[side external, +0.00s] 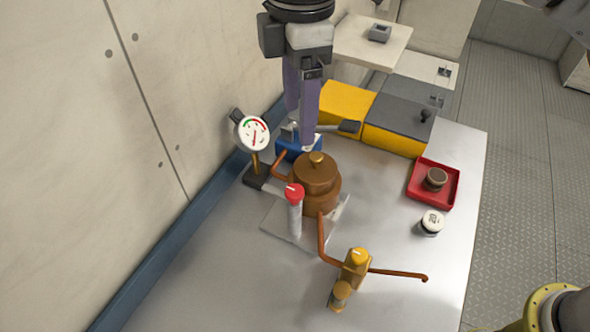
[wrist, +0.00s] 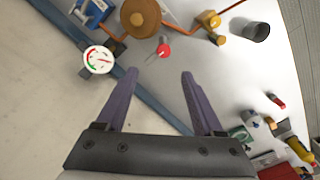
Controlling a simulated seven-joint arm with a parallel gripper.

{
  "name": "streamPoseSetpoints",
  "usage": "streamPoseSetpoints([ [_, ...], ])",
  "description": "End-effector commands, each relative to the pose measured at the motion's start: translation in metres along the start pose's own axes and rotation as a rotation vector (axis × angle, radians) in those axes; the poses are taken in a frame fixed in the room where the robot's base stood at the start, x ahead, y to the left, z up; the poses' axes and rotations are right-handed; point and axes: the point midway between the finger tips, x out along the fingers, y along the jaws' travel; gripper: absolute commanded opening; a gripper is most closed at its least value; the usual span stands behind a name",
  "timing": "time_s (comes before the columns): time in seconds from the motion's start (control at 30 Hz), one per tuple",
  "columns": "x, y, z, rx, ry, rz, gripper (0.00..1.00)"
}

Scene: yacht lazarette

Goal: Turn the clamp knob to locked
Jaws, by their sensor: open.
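A red knob (side external: 294,192) with a pale mark on its top sits on an upright white post in front of a copper vessel (side external: 317,185). I take it for the clamp knob, but no label is readable. In the wrist view the red knob (wrist: 164,50) lies just beyond the gap between the fingertips. My gripper (side external: 305,143) points down with two purple fingers, apart from the knob. In the wrist view my gripper (wrist: 160,74) is open with nothing between the fingers. In the side view the fingers overlap each other and partly hide a blue block (side external: 288,148).
A dial gauge (side external: 253,134) stands left of the vessel. A copper pipe leads to a yellow-knobbed valve (side external: 356,262) in front. A red tray (side external: 446,168) with a brown knob and a white-topped jar (side external: 432,222) are right. Yellow boxes (side external: 396,139) stand behind. The front-left bench is clear.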

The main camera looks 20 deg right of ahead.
Motion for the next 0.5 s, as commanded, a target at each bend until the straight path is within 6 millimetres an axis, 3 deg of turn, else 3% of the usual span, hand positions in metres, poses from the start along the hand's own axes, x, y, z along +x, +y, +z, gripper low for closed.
streamPoseSetpoints([
  [0.07,0.006,-0.007,-0.008,-0.021,-0.008,-0.007,0.69],
  [0.27,0.02,-0.009,-0.009,-0.022,-0.009,-0.008,0.69],
  [0.5,0.063,-0.009,-0.007,-0.021,-0.011,-0.01,0.69],
])
